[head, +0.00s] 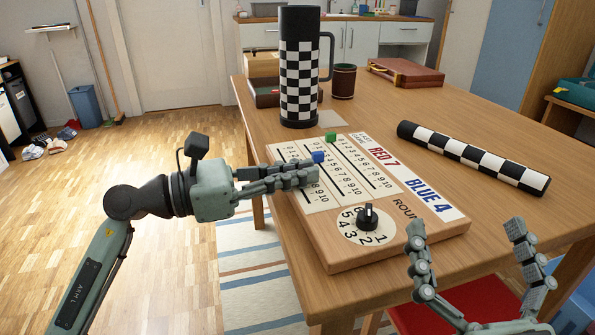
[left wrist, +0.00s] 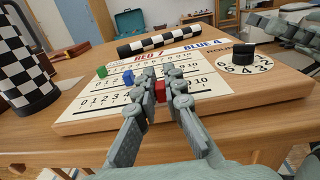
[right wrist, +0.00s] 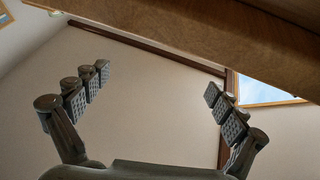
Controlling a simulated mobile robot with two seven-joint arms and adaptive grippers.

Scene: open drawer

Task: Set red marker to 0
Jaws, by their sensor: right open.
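The wooden scoreboard (head: 345,262) lies on the table, with number scales from 0 to 10. The red marker (left wrist: 160,91) stands on the nearest scale in the left wrist view, between the fingers of my left gripper (left wrist: 159,74). The fingers appear closed against its sides; they hide the numbers beside it. In the head view my left gripper (head: 312,174) covers the red marker. The blue marker (head: 318,157) and green marker (head: 331,137) sit on the other scales, just beyond the gripper. My right gripper (head: 467,238) is open and empty at the table's front right.
A black dial (head: 367,217) is on the board near its front edge. A tall checkered mug (head: 300,70) stands behind the board. A checkered cylinder (head: 472,158) lies to the right. A brown cup (head: 344,82) and red case (head: 405,72) are at the back.

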